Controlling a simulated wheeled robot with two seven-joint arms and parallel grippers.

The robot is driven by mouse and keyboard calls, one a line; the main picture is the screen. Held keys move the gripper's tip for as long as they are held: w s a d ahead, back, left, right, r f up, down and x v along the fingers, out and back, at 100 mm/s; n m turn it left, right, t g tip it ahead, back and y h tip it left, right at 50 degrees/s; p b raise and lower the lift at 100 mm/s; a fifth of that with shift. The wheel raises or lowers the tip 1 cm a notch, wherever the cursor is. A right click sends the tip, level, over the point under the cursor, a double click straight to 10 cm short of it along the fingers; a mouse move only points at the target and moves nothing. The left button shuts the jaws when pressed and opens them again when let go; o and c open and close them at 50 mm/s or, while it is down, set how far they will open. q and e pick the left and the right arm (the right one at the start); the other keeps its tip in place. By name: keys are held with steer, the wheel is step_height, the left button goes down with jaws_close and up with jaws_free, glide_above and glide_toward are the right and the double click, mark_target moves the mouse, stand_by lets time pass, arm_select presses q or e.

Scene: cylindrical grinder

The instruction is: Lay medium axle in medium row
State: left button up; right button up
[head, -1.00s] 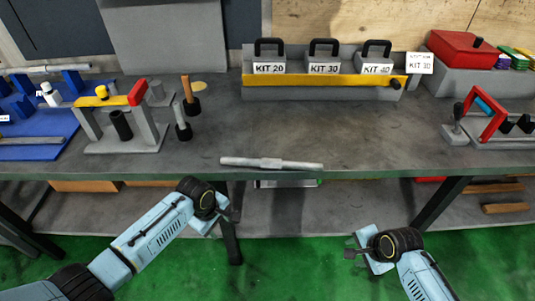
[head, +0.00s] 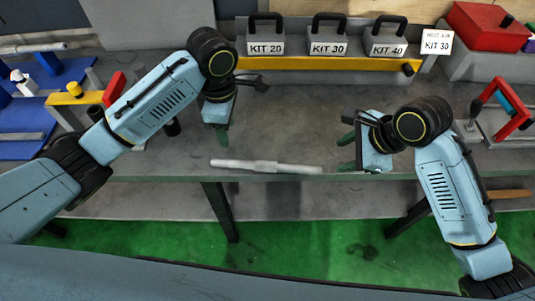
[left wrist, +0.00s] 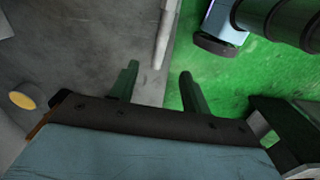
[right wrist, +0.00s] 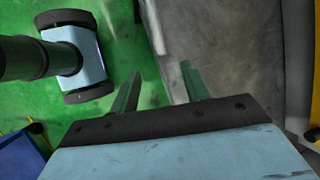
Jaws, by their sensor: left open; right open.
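A grey stepped axle (head: 265,166) lies along the table's front edge. Whether it is the medium one I cannot tell. My left gripper (head: 222,142) is open and empty, left of and above the axle's left end, fingers pointing down. My right gripper (head: 347,154) is open and empty, just right of the axle's right end. The axle also shows beyond the open fingers in the left wrist view (left wrist: 165,30) and the right wrist view (right wrist: 152,28). A blue rack (head: 60,78) with rod-like parts stands at the far left, partly hidden by my left arm; no row is identifiable.
Kit boxes (head: 329,42) stand behind a yellow bar at the back. A grey stand with a red block (head: 115,88) is at the left, partly covered by my left arm. The middle of the table (head: 300,110) is clear.

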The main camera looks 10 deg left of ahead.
mark_target(233, 161)
arm_select(q)
steer(key=shift+s, duration=0.3)
arm_select(e)
steer(key=shift+s, duration=0.25)
arm_select(q)
step_height(233, 161, down, 13)
steer(key=shift+w+f, duration=0.1)
steer(key=shift+f, duration=0.1)
arm_select(e)
steer(key=x, duration=1.3)
steer(key=shift+a+f, duration=0.1)
steer(key=shift+f, duration=0.1)
arm_select(q)
jaws_close()
arm_select(e)
jaws_close()
arm_select(q)
steer(key=shift+r, duration=0.1)
arm_select(e)
steer(key=shift+w+r, duration=0.1)
